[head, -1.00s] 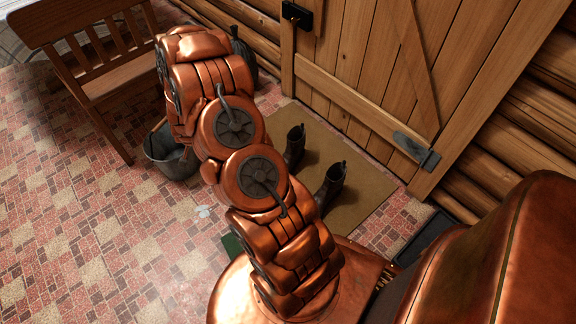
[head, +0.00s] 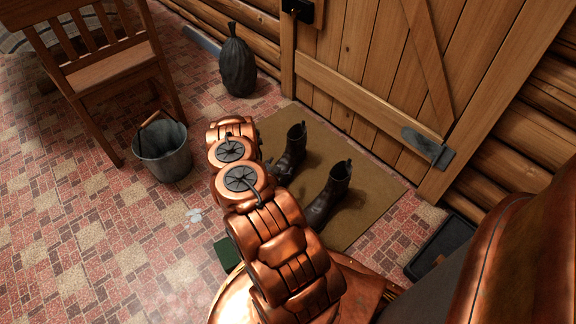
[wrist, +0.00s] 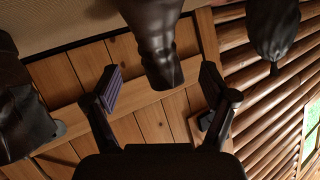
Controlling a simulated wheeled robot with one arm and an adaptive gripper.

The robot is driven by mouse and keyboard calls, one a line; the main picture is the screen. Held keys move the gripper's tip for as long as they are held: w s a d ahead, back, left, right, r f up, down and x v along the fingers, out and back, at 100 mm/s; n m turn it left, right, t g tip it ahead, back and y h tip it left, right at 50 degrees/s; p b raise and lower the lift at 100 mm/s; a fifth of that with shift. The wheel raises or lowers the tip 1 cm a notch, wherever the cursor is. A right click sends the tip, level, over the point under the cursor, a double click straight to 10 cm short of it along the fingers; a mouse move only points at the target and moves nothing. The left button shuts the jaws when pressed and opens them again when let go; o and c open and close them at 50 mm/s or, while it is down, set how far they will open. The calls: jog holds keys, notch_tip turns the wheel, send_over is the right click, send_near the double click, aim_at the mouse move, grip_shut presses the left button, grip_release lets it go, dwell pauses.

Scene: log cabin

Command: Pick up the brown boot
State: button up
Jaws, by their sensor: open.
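Two dark brown boots stand upright on the tan mat (head: 372,205) in front of the door. The left boot (head: 291,153) is just right of my arm's far end in the head view; the right boot (head: 330,193) is nearer. In the wrist view, which looks upside down, one boot (wrist: 158,48) lies in line with the gap between the fingers, apparently the left one. The other boot (wrist: 18,115) is at the left edge. My gripper (wrist: 160,80) is open and empty. Its fingers are largely hidden behind my arm in the head view.
A metal bucket (head: 163,150) and a wooden chair (head: 115,72) stand to the left. A dark tied sack (head: 238,66) stands by the log wall. The plank door (head: 365,65) is behind the mat. A dark tray (head: 440,247) lies at right. Tiled floor is open at lower left.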

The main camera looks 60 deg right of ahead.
aim_at(287, 158)
jog(key=shift+s+d+f, duration=0.4)
jog(key=shift+s+f, duration=0.05)
jog(key=shift+s, duration=0.05)
jog(key=shift+w+r+b+x, duration=0.15)
jog(key=shift+b+x, duration=0.7)
jog(key=shift+x, duration=1)
jog(key=shift+w+r+b+x, duration=0.15)
jog(key=shift+b+x, duration=0.65)
jog(key=shift+x, duration=1.05)
jog(key=shift+r, duration=0.1)
jog(key=c, duration=1.5)
grip_shut()
jog(key=shift+r, duration=0.1)
